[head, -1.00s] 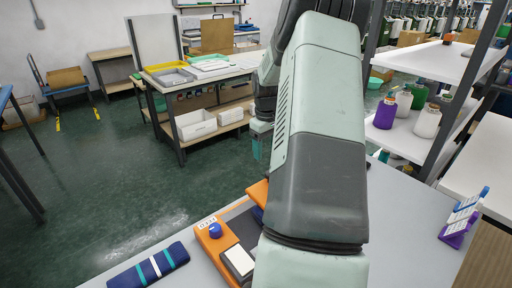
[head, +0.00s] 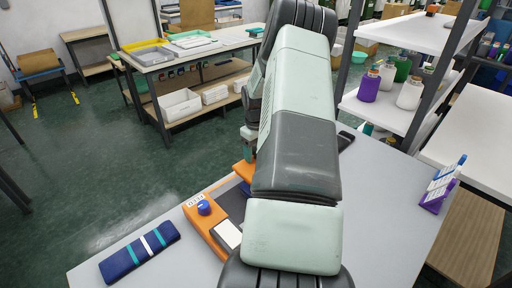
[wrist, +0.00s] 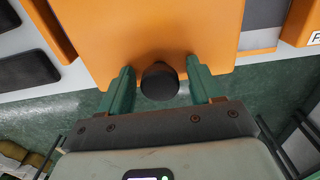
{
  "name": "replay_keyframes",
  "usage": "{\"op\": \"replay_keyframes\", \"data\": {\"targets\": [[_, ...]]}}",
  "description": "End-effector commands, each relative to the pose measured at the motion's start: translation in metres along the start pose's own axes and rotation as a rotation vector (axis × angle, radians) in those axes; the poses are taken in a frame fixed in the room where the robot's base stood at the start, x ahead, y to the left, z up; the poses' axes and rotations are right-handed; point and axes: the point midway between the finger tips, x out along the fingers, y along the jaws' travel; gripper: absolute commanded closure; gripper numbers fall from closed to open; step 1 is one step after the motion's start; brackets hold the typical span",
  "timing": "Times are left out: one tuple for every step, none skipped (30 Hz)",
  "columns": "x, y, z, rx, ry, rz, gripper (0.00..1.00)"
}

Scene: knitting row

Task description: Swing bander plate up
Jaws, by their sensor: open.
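The bander is an orange-framed machine (head: 215,238) on the grey table, partly hidden behind my arm in the head view. It has a blue knob (head: 204,207) and a white pad. Its orange plate (wrist: 150,25) fills the top middle of the wrist view, with a black round knob (wrist: 160,81) at its near edge. My gripper (wrist: 160,84) is open, with one green finger on each side of the black knob and a visible gap to each. In the head view my fingers are hidden behind my arm.
A navy striped bundle (head: 140,252) lies on the table (head: 390,235) left of the bander. A purple stand (head: 439,197) is at the table's right edge. A white shelf (head: 385,116) with bottles stands behind. The table's right part is clear.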

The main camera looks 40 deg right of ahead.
Motion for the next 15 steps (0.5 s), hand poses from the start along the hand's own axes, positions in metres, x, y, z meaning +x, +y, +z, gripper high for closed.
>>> {"op": "replay_keyframes", "data": {"targets": [[0.0009,-0.0002,0.0001,0.000,0.000,0.000,0.36],[0.0010,-0.0002,0.0001,0.000,0.000,0.000,0.36],[0.0010,-0.0002,0.0001,0.000,0.000,-0.001,0.36],[0.0010,-0.0003,0.0002,0.000,0.000,-0.001,0.40],[0.0010,-0.0003,0.0002,0.000,0.000,-0.001,0.45],[0.0010,-0.0003,0.0002,0.001,0.000,-0.001,0.51],[0.0011,-0.0003,0.0003,0.001,0.000,-0.001,0.56],[0.0011,-0.0002,0.0004,0.001,-0.001,-0.001,0.60],[0.0011,-0.0002,0.0005,0.001,-0.001,-0.001,0.66],[0.0011,-0.0002,0.0006,0.001,-0.001,-0.001,0.71],[0.0012,-0.0002,0.0006,0.001,-0.001,-0.001,0.76],[0.0012,-0.0002,0.0007,0.001,-0.002,-0.001,0.82],[0.0012,-0.0002,0.0008,0.001,-0.002,-0.001,0.82],[0.0013,-0.0003,0.0009,0.001,-0.002,-0.001,0.82],[0.0012,-0.0003,0.0010,0.001,-0.002,-0.001,0.82]]}}
